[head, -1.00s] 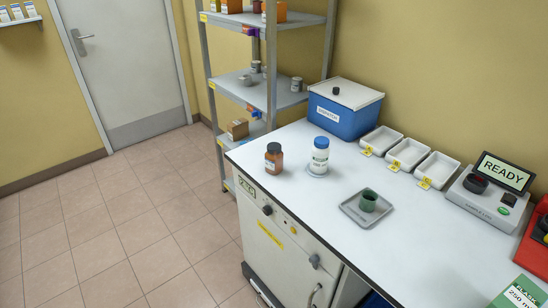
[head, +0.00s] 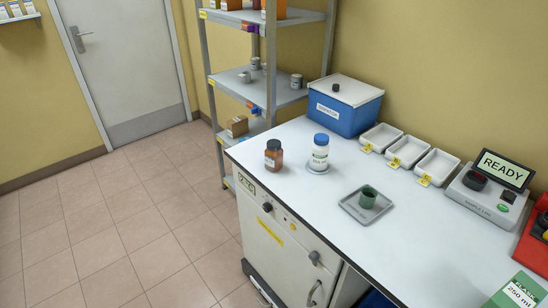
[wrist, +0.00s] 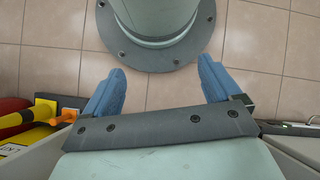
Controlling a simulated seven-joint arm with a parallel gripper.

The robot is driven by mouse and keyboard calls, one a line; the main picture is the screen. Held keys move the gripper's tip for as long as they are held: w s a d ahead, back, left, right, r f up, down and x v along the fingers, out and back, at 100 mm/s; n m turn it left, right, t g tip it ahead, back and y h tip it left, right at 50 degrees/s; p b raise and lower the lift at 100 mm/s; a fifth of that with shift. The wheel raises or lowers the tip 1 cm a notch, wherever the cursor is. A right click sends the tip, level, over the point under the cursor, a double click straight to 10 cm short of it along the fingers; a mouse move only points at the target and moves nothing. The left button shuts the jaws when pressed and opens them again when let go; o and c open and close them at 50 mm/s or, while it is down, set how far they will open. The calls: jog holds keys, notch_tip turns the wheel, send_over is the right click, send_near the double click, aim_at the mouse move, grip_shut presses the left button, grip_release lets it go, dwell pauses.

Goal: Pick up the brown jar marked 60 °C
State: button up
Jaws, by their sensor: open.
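A brown jar (head: 273,156) with a black lid and a pale label stands upright near the left end of the white bench in the head view. The marking on its label is too small to read. My gripper (wrist: 160,92) shows only in the wrist view, with its two blue fingers spread apart and nothing between them. It is over the tiled floor beside my own round base, away from the jar. The jar is not in the wrist view.
A white bottle with a blue cap (head: 320,153) stands just right of the jar. A blue box (head: 345,108), white trays (head: 408,152) and a device reading READY (head: 489,195) line the back.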

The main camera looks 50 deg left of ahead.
jog(key=s+a+f+n+h, duration=0.1)
jog(key=s+a+n+h, duration=0.2)
jog(key=a+n, duration=1.1)
jog(key=s+a+n+h, duration=0.35)
jog(key=a+n, duration=0.25)
jog(key=a, duration=1.6)
jog(key=w+a+r+n+t+y, duration=0.1)
jog(key=w+a+r+n+y, duration=0.15)
jog(key=a+r, duration=0.6)
jog(key=w+a+r+n+t+y, duration=0.1)
jog(key=w+a+r+n+t, duration=0.15)
jog(key=a, duration=1.05)
jog(key=s+a+r+n+t+y, duration=0.3)
jog(key=a+r+n, duration=0.5)
jog(key=a+r, duration=2.1)
notch_tip(320, 180, up, 27)
jog(key=m, duration=1.6)
send_over(274, 143)
jog(key=shift+t+y, duration=0.35)
jog(key=shift+y, duration=0.05)
notch_tip(274, 143, down, 13)
